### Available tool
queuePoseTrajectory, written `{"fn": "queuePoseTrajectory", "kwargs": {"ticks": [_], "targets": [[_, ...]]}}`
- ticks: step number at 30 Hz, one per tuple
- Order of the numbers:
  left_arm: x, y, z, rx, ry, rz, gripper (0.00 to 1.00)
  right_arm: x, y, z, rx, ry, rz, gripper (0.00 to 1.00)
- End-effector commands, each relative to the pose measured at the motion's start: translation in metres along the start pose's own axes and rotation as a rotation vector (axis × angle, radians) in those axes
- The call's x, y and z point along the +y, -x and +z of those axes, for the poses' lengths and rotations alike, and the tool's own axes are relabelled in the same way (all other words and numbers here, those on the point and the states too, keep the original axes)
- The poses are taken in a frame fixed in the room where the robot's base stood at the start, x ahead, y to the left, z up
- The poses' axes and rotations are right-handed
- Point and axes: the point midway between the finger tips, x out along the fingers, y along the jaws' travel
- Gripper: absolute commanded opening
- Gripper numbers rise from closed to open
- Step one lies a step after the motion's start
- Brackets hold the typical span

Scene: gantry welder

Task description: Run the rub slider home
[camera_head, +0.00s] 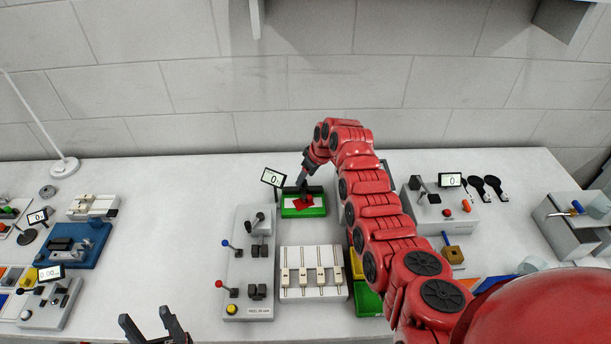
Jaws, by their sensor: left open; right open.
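The device under my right gripper is a green base (304,211) with a red patch (303,202) and a dark block on top. It looks like the rub device, and a small display (273,178) reading 0 stands at its left. My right gripper (304,184) reaches down from above, its fingers at the dark parts over the red patch. Whether it touches them I cannot tell. The arm and fingers hide part of the device. My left gripper (150,330) is open and empty over the bare table at the bottom edge.
A white panel with several slider knobs (313,290) and a grey lever box (240,295) stand in front of the green base. Yellow and green bins (368,301) are partly behind my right arm.

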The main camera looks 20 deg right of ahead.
Motion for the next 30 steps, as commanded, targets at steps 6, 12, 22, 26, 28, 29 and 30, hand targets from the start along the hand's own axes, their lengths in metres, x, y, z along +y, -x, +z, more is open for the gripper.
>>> {"fn": "queuePoseTrajectory", "kwargs": {"ticks": [6,12,22,26,28,29,30], "targets": [[0.000,-0.003,-0.001,0.000,0.000,0.000,0.59,-0.001,-0.012,0.001,-0.001,0.000,-0.001,0.59],[0.000,-0.003,-0.001,0.000,0.000,0.000,0.59,-0.002,-0.016,0.002,-0.003,-0.001,-0.002,0.59],[0.000,-0.003,-0.001,0.000,0.000,0.000,0.59,-0.001,-0.015,0.002,-0.002,-0.001,-0.002,0.32],[0.000,-0.003,-0.001,0.000,0.000,0.000,0.59,-0.001,-0.015,0.002,-0.002,-0.001,-0.001,0.09],[0.000,-0.003,-0.001,0.000,0.000,0.000,0.59,-0.001,-0.015,0.002,-0.002,-0.001,-0.001,0.00],[0.000,-0.003,-0.001,0.000,0.000,0.000,0.59,-0.001,-0.015,0.002,-0.002,-0.001,-0.001,0.00],[0.000,-0.003,-0.001,0.000,0.000,0.000,0.59,-0.001,-0.015,0.002,-0.002,-0.001,-0.001,0.00]]}}
